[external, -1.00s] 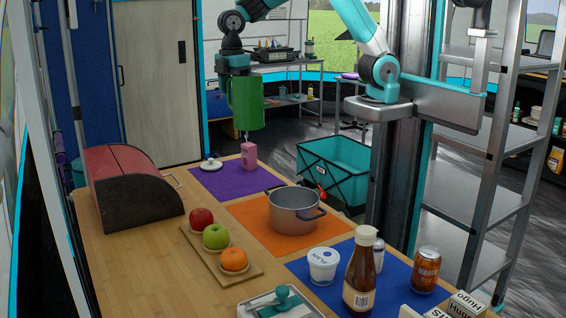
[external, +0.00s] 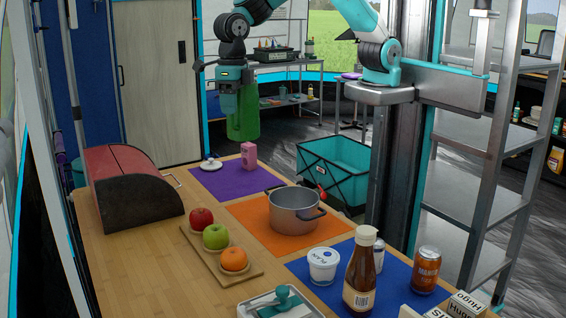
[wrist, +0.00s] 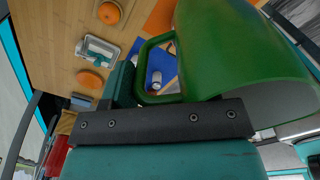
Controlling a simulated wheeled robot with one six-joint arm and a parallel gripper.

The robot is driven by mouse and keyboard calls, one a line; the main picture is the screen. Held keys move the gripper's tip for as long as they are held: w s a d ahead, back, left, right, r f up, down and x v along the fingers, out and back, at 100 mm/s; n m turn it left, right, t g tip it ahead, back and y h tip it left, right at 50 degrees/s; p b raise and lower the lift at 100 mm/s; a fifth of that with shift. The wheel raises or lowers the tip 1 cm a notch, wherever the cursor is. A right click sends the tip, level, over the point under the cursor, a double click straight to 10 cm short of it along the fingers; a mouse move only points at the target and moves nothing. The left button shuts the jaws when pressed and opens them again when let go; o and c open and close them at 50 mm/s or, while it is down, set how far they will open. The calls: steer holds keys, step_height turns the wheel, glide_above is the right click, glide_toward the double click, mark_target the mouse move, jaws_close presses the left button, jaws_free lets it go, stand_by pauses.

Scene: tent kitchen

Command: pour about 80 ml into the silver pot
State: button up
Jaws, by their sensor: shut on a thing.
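The silver pot (external: 293,212) stands upright on the orange mat (external: 250,234) in the external view, its top open. My gripper (external: 230,92) is shut on the handle of a green jug (external: 244,122) and holds it in the air at the back of the table, up and left of the pot in the picture. The gripper partly covers the jug. In the wrist view the jug (wrist: 235,45) fills the upper right, with its handle (wrist: 148,75) at my gripper (wrist: 135,92). The jug's contents are hidden, and no stream of liquid shows.
A pink carton (external: 249,155) and a white lid (external: 211,164) are on the purple mat (external: 225,185) below the jug. A fruit board (external: 198,240) lies left of the pot. A sauce bottle (external: 360,275), tub (external: 323,268) and cans stand on the blue mat.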

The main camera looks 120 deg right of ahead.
step_height(320, 180, down, 24)
steer(key=a+n, duration=0.1)
steer(key=n, duration=0.1)
steer(key=shift+w+a+r, duration=0.2)
steer(key=shift+a, duration=0.15)
steer(key=shift+s+a+r+p, duration=0.1)
steer(key=shift+p, duration=0.3)
